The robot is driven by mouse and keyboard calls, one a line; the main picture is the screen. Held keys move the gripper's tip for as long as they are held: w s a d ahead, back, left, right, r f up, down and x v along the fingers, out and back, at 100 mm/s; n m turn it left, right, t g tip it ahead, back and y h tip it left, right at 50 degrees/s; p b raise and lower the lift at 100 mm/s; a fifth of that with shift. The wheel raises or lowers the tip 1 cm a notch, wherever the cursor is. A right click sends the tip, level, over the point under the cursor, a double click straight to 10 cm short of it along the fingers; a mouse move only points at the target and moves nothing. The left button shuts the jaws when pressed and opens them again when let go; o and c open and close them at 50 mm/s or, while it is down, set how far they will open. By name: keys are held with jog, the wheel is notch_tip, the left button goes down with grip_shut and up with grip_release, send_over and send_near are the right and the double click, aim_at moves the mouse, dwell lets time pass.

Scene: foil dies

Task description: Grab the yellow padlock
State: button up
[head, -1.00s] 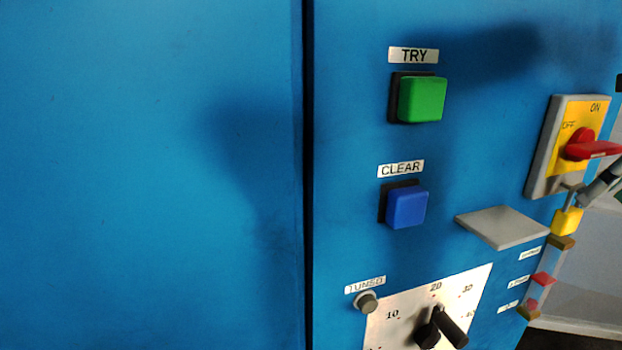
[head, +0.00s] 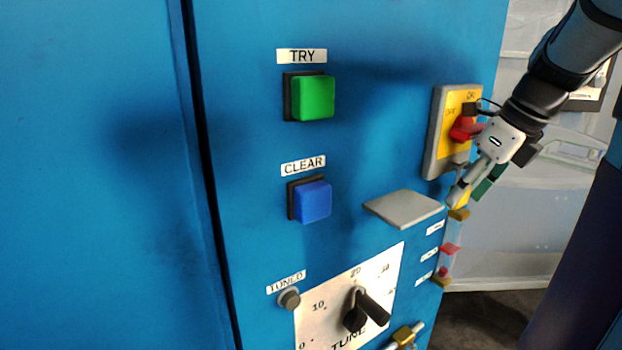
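The yellow padlock (head: 462,200) hangs below the red-handled ON/OFF switch (head: 466,130) at the right edge of the blue cabinet, just right of a small grey shelf. My gripper (head: 469,194) is at the padlock and comes down from the upper right. Its pale finger covers part of the padlock, and its green-padded finger stands apart to the right. The fingers look open. Whether either one touches the padlock cannot be told, and the shackle is largely hidden.
The grey shelf (head: 405,208) juts out left of the padlock. Brown and red parts (head: 450,249) stick out below it. The green TRY button (head: 313,98), blue CLEAR button (head: 312,201) and black tuning knob (head: 366,308) protrude from the cabinet. A yellow piece (head: 404,336) sits lower down.

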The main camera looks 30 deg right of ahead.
jog(key=c, duration=0.7)
jog(key=shift+r, duration=0.15)
